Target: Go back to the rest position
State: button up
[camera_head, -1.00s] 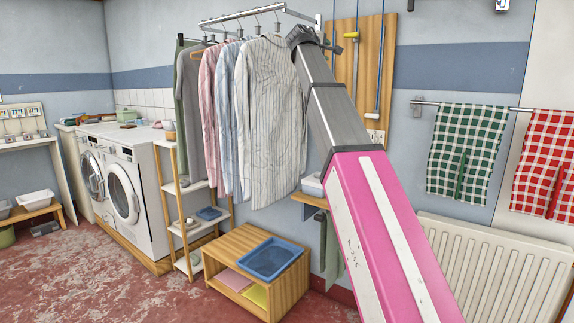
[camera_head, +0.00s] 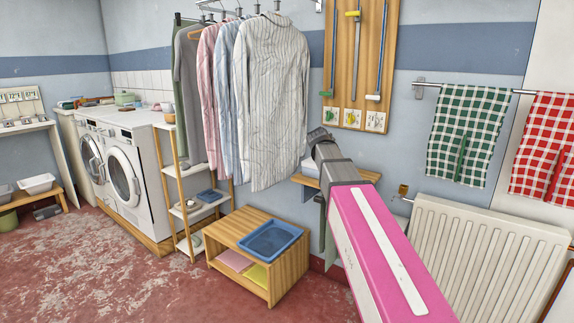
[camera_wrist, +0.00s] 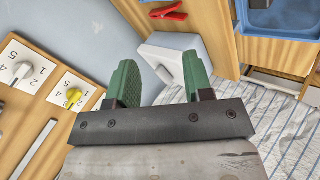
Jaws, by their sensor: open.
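My gripper (camera_wrist: 160,82) shows in the wrist view with its two green fingers apart and nothing between them. Past the fingertips is a white box-like object (camera_wrist: 160,62) beside a wooden surface. In the head view my pink arm reaches in from the lower right. Its dark far end is in front of the wall, right of the striped shirt (camera_head: 272,100); the gripper fingers cannot be made out there. The same striped cloth (camera_wrist: 285,125) fills the lower right of the wrist view.
A wooden board (camera_head: 347,60) with sliders and dial cards hangs on the wall; a yellow dial (camera_wrist: 73,96) is close in the wrist view. A blue tray (camera_head: 270,239) sits on a low wooden stand (camera_head: 284,285). A radiator (camera_head: 480,260) is at right. Floor is clear at lower left.

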jog(key=s+f+m+g+y, duration=0.2)
jog(key=s+f+m+g, duration=0.1)
jog(key=s+f, duration=1.1)
jog(key=s+d+f+m+g+y, duration=0.1)
jog(key=s+f+m+g+y, duration=0.2)
jog(key=s+f, duration=1.1)
notch_tip(320, 180, down, 7)
jog(key=shift+s+d+f+m+g, duration=0.2)
jog(key=shift+s+m+g, duration=0.15)
jog(key=shift+g, duration=0.45)
jog(key=shift+a, duration=0.15)
